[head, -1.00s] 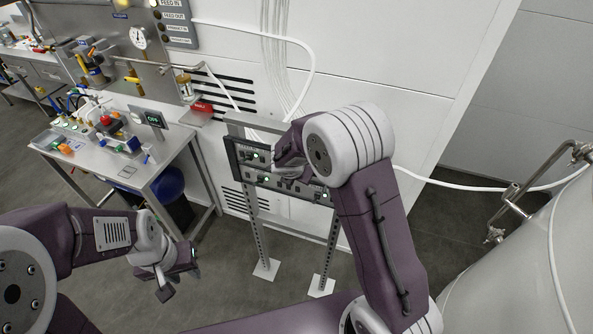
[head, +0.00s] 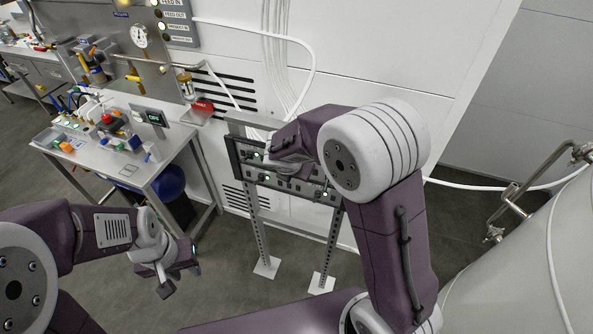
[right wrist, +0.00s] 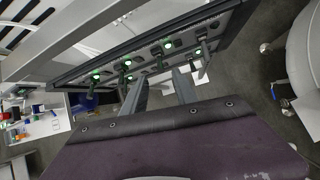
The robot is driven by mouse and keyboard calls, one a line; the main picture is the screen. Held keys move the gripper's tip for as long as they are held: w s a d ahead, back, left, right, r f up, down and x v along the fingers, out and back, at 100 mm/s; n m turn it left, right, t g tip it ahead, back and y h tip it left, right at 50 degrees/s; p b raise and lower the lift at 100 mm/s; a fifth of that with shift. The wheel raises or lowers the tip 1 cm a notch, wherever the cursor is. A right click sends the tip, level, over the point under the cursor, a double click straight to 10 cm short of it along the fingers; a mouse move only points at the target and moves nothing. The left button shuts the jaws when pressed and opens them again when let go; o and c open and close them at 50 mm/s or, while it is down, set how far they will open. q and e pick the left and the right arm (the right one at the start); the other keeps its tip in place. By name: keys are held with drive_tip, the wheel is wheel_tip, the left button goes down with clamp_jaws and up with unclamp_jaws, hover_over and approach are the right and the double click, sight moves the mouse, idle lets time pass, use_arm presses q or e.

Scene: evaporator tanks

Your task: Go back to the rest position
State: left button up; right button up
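My left gripper (head: 178,272) hangs at the lower left in the head view, over the grey floor and in front of the small table. Its fingers look apart, with nothing between them. My right arm reaches up over the middle of the head view, and its gripper is mostly hidden there behind its own links, near the rack panel (head: 292,184). In the right wrist view my right gripper (right wrist: 160,90) shows two fingers apart and nothing between them. The rack panel with green lights (right wrist: 143,62) lies just beyond them.
A metal table (head: 128,170) with instruments and a small display stands at left, a blue drum (head: 170,186) under it. The white wall cabinet (head: 400,60) rises behind the rack. A large pale tank (head: 535,265) with a pipe stands at right. The floor between table and rack is clear.

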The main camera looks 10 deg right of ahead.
drive_tip(key=shift+v, duration=1.1)
drive_tip(key=shift+w+f, duration=0.1)
drive_tip(key=s+d+f+m+g+b, duration=0.1)
drive_tip(key=s+d+f+m+b, duration=0.25)
drive_tip(key=f+b, duration=0.25)
drive_tip(key=s+d+f+m+g+b, duration=0.1)
drive_tip(key=s+d+f+m+b, duration=0.15)
drive_tip(key=d+f+b, duration=0.25)
drive_tip(key=s+a+f+m+g+y+b, duration=0.1)
drive_tip(key=s+f+m, duration=0.3)
drive_tip(key=m, duration=0.7)
drive_tip(key=s+a+f+m+g+y+b, duration=0.1)
drive_tip(key=s+f+m, duration=0.3)
drive_tip(key=s+m, duration=0.5)
drive_tip(key=shift+s+a+m+g+y, duration=0.3)
drive_tip(key=shift+a+m+g+y, duration=0.1)
drive_tip(key=shift+a+m, duration=0.55)
